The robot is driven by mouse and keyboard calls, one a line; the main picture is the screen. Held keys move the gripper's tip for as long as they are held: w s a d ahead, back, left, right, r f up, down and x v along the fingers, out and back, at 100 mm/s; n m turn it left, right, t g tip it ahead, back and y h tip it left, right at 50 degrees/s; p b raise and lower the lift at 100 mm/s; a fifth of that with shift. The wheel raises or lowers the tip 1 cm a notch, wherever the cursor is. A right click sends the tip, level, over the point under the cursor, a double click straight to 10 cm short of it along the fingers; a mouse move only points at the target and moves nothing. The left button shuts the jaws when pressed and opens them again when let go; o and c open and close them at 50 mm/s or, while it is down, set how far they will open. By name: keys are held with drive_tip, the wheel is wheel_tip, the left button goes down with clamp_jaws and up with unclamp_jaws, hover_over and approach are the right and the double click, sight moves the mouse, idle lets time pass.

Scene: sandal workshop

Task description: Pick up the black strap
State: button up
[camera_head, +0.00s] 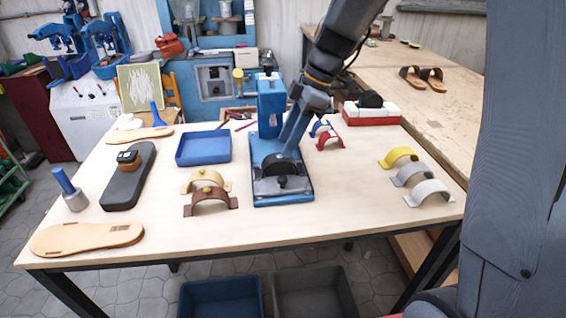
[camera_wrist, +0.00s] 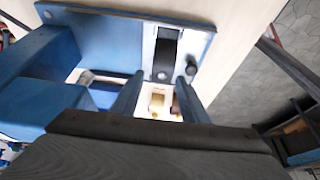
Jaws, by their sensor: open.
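A black strap (camera_head: 281,165), arched in shape, sits on the metal bed of the blue press (camera_head: 297,198) in the middle of the table. In the wrist view the black strap (camera_wrist: 165,48) lies on the pale metal plate, just beyond the fingertips. My gripper (camera_head: 288,150) is lowered at the press, right above or beside the strap; the exact gap cannot be told. In the wrist view my gripper (camera_wrist: 160,80) has its two fingers apart with nothing held between them. The fingers hide part of the strap in the head view.
The press's blue upright (camera_head: 271,100) stands close beside my arm. A blue tray (camera_head: 203,148), tan strap (camera_head: 205,179) and brown strap (camera_head: 211,203) lie left. Red (camera_head: 330,141), yellow (camera_head: 398,156), grey (camera_head: 412,173) and white straps (camera_head: 428,191) lie right. The table's front right is clear.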

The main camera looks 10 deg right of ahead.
sight(278, 155)
drive_tip(key=shift+s+a+f+p, duration=0.15)
drive_tip(key=shift+a+f+p, duration=0.15)
drive_tip(key=shift+a+f, duration=0.35)
drive_tip(key=shift+p+x, duration=1.05)
drive_tip(key=shift+x, duration=1.3)
drive_tip(key=shift+s, duration=0.1)
drive_tip(key=shift+c, duration=0.2)
drive_tip(key=c, duration=0.8)
drive_tip(key=shift+c, duration=0.2)
